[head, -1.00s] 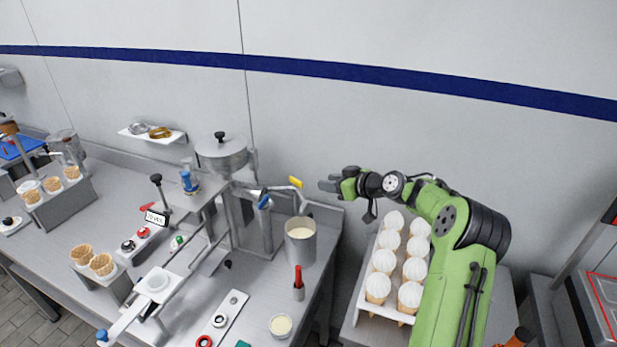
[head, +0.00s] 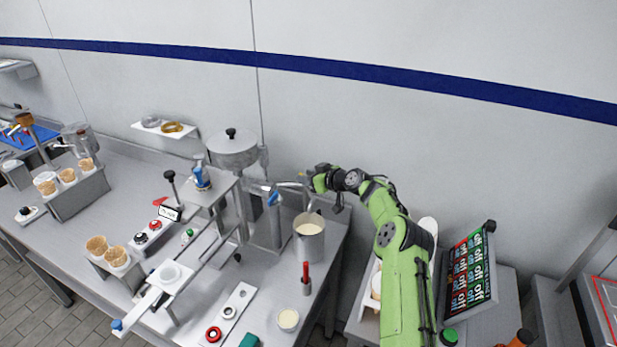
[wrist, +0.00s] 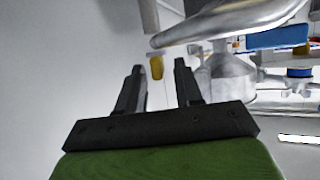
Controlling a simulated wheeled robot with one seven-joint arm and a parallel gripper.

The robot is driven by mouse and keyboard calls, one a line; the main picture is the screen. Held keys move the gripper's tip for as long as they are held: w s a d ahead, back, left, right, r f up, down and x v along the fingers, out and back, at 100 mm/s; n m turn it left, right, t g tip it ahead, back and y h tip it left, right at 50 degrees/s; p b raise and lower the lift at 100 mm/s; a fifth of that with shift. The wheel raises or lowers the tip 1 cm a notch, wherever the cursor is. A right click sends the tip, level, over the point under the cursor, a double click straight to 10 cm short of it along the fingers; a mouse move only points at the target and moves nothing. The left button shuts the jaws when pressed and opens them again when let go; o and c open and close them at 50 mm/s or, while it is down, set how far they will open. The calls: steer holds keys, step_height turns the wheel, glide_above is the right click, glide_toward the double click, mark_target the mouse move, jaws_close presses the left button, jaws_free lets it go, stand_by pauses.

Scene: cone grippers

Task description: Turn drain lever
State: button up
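The drain lever (head: 302,176) is a small yellow tab by the bent metal spout, left of my gripper (head: 313,180) in the head view. In the wrist view, a yellow tip (wrist: 156,67) shows between the two dark fingers of my gripper (wrist: 158,70). The fingers are apart, with a gap on both sides of the yellow tip; no contact is visible. The metal spout (wrist: 225,22) runs just beyond the fingertips. In the head view, my gripper partly hides the lever, and its fingers are too small to judge.
A metal pot (head: 309,243) with cream-coloured contents stands below the spout at the counter's right end. A lidded hopper (head: 232,150) stands to the left. A red-handled tool (head: 306,278) stands upright in front. My arm partly covers a white tray at right.

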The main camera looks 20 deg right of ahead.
jaws_close()
steer(key=shift+w+a+r+n+b, duration=0.2)
steer(key=shift+r+n+b, duration=0.1)
steer(key=shift+n, duration=0.1)
steer(key=shift+d+n+g+y+b, duration=0.1)
steer(key=shift+n+g+y+b, duration=0.2)
steer(key=shift+y, duration=0.2)
steer(key=shift+d+f+g+y, duration=0.1)
steer(key=shift+f+g+y, duration=0.2)
steer(key=shift+s+f, duration=0.1)
steer(key=shift+o, duration=0.4)
jaws_free()
steer(key=shift+s+d, duration=0.1)
